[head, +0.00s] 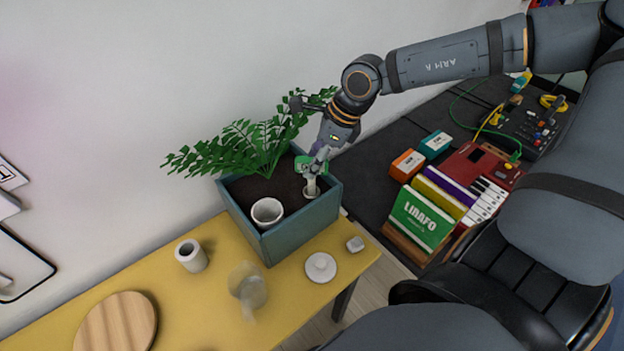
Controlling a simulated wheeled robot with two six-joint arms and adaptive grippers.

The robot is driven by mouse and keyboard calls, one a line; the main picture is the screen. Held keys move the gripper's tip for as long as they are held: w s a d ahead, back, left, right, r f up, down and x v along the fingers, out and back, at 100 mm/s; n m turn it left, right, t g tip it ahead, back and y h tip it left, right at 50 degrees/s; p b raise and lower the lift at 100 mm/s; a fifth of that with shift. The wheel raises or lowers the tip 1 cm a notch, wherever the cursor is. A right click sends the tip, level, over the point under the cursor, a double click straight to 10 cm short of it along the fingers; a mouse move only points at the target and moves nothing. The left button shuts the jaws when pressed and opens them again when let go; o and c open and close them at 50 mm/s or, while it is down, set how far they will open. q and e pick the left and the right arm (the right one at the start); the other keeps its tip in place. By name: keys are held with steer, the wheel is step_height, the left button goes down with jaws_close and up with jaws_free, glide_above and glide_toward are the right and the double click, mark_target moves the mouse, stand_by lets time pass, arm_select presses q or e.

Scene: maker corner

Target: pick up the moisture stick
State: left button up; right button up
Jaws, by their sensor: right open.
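The moisture stick (304,164) appears to be the green-topped thing in the right part of the teal planter (285,239). Its green head shows, with a pale part (311,188) below it near the soil; the lower end is hidden. My right gripper (316,164) reaches down from above, right at the green head. Its jaws are open around or beside the head; I cannot tell which, nor whether they touch it. My left gripper is not in view.
A leafy fern (262,145) and a white cup (267,212) are in the planter. The yellow table (216,270) also bears a pale cylinder (192,256), a clear glass (247,287), a white lid-like disc (321,267), a small block (355,244) and a round wooden board (115,324).

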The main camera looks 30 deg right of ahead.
steer(key=shift+x, duration=0.8)
steer(key=shift+r, duration=0.2)
steer(key=shift+c, duration=0.5)
jaws_close()
step_height(320, 180, up, 10)
steer(key=shift+b, duration=0.3)
step_height(320, 180, up, 8)
steer(key=p, duration=0.7)
steer(key=shift+r+p, duration=0.25)
steer(key=shift+p, duration=0.05)
